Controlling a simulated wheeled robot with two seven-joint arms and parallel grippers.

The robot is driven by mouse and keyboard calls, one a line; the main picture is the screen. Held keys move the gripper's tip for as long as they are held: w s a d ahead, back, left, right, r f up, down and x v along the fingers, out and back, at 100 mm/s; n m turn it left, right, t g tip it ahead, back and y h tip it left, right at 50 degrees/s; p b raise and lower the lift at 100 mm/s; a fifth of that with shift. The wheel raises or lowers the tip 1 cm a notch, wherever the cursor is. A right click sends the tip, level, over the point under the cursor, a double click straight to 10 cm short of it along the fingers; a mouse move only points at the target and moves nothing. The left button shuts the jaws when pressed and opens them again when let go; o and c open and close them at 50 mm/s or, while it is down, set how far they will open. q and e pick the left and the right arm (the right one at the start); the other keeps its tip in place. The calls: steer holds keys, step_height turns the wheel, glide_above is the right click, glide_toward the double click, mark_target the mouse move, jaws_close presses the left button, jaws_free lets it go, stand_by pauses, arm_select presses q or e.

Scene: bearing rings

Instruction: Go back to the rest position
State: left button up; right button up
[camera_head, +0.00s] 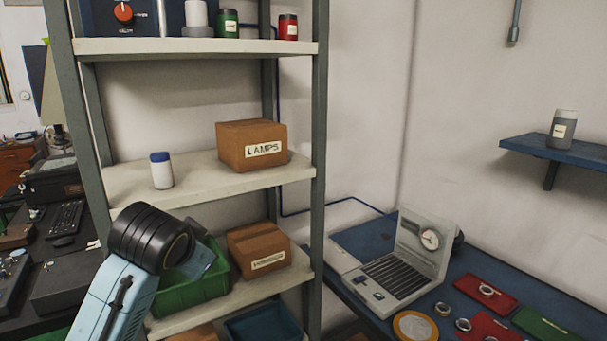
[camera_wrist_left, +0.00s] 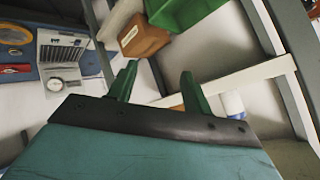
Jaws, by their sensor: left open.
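My left arm rises from the lower left of the head view, with its dark round joint in front of the shelf. The gripper's fingers are not clear there. In the left wrist view my left gripper (camera_wrist_left: 158,84) has its two green fingers spread apart with nothing between them. Past them are the shelf's pale board and the white jar. Metal bearing rings (camera_head: 487,290) lie on and around red mats (camera_head: 508,299) on the blue bench (camera_head: 385,232) at the lower right. My right gripper is not in view.
A metal shelf unit (camera_head: 318,120) holds a LAMPS box (camera_head: 251,138), a white jar (camera_head: 162,172), a green bin (camera_head: 218,268) and another carton (camera_head: 259,250). A grey gauge case (camera_head: 412,263) stands open on the bench. A blue wall shelf (camera_head: 560,150) juts out at right.

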arm_select(q)
steer(key=s+f+n+g+h, duration=0.1)
steer(key=s+f+g, duration=0.1)
steer(key=s+f, duration=0.65)
steer(key=s+f+n+g, duration=0.1)
steer(key=s+f+g, duration=0.1)
steer(key=s+f, duration=0.65)
steer(key=s+a+f+n+g, duration=0.1)
steer(key=s+f, duration=0.4)
steer(key=s, duration=0.3)
steer(key=s+a+f+n+g, duration=0.1)
steer(key=s+f+g, duration=0.1)
steer(key=s+f, duration=0.45)
steer(key=s+f+g+b, duration=0.1)
steer(key=s+f+b, duration=0.15)
steer(key=f, duration=1.25)
steer(key=s+f+b, duration=0.1)
steer(key=f+b, duration=0.2)
steer(key=f, duration=1.1)
steer(key=s+a+f+g+b, duration=0.1)
steer(key=s+a+f+b, duration=0.2)
steer(key=s+f, duration=1.2)
step_height(320, 180, down, 3)
steer(key=shift+s+f, duration=0.15)
steer(key=shift+s, duration=0.25)
